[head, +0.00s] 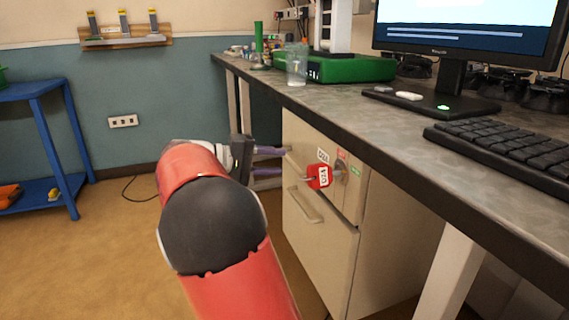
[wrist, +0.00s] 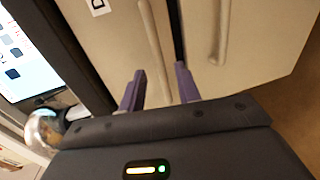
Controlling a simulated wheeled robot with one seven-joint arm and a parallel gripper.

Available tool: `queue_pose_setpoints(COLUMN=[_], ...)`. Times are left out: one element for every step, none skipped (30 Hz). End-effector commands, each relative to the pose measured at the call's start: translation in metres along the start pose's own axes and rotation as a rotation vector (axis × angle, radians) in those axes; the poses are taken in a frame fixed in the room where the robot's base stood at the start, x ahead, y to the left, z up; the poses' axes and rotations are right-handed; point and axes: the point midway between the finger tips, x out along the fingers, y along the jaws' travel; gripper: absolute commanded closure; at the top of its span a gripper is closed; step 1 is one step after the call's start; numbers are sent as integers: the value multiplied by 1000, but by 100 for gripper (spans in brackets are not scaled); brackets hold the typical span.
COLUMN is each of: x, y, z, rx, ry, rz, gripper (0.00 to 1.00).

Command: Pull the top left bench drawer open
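The cream bench cabinet (head: 380,225) stands under the worktop, with its top drawer (head: 308,138) looking shut and flush. The top drawer's handle (wrist: 151,40) shows in the wrist view as a pale bar. My gripper (head: 270,161) is at the left part of the drawer front. Its two purple fingers are apart, and they also show in the wrist view (wrist: 160,82). The handle's near end lies between the fingers in that view; I cannot tell whether they touch it.
A red tag (head: 318,177) hangs by a lock on the top drawer front. The lower drawer (head: 320,240) has its own handle (head: 305,205). The bench edge (head: 375,165) overhangs the cabinet.

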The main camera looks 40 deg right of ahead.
Motion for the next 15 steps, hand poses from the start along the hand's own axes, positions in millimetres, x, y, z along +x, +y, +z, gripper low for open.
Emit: queue_pose_setpoints(x=[9,13,18,21,24,27,28,30,31,32,32,32,32,32,32], y=[-1,-1,0,0,0,-1,-1,-1,-1,-1,-1,-1,-1,-1,0], z=[1,0,0,0,0,0,0,0,0,0,0,0,0,0,0], rx=[-1,0,0,0,0,-1,-1,-1,-1,-1,-1,-1,-1,-1,-1], ry=[-3,-2,-2,-2,-1,0,0,0,0,0,0,1,1,1,1], rz=[0,0,0,0,0,-1,-1,-1,-1,-1,-1,-1,-2,-2,-2], gripper=[67,67,67,67,67,67,67,67,67,67,67,67,67,67,67])
